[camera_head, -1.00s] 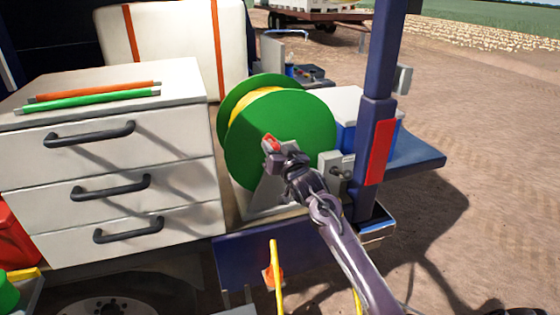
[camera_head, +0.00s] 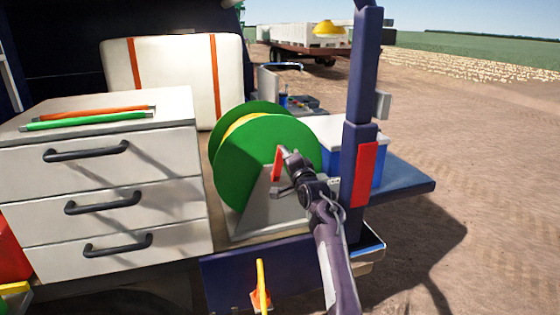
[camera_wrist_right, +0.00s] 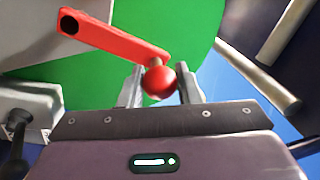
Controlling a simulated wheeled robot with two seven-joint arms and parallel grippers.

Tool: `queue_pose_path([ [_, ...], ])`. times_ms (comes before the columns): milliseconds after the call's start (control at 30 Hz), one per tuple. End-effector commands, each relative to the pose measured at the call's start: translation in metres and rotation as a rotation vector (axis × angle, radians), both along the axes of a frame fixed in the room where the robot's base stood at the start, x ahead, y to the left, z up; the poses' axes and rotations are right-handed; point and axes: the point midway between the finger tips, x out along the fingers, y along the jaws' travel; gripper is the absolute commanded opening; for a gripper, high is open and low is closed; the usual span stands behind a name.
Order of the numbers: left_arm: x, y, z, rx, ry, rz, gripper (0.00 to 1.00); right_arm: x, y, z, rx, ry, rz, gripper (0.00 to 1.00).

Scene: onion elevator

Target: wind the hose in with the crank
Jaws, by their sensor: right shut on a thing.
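The green hose reel (camera_head: 240,172) stands on its grey stand (camera_head: 250,215), with the yellow hose (camera_head: 238,125) wound between its discs. The red crank arm (camera_head: 278,163) is on the reel's front face. My right gripper (camera_head: 284,155) is at the crank. In the right wrist view, the red crank arm (camera_wrist_right: 115,36) ends in a round red knob (camera_wrist_right: 159,82), which sits between the two fingertips of my right gripper (camera_wrist_right: 160,84). The gripper is shut on that knob. My left gripper is not in view.
A white drawer cabinet (camera_head: 110,190) with an orange and a green rod on top stands left of the reel. A dark blue post (camera_head: 360,130) with a red panel and a blue box with a white lid (camera_head: 335,130) are to the right. Open dirt lies beyond.

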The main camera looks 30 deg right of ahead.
Motion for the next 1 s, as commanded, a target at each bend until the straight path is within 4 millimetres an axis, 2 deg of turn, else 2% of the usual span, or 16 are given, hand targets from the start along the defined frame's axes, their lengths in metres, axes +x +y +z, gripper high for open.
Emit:
queue_pose_path([
  [500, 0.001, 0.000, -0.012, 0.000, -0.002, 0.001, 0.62, -0.010, -0.043, -0.023, 0.463, -0.110, -0.004, 0.00],
  [700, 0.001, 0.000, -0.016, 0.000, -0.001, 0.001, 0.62, -0.013, -0.052, -0.032, 0.595, -0.141, -0.004, 0.00],
  [1000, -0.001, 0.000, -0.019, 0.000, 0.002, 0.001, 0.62, -0.014, -0.059, -0.041, 0.704, -0.167, -0.003, 0.00],
])
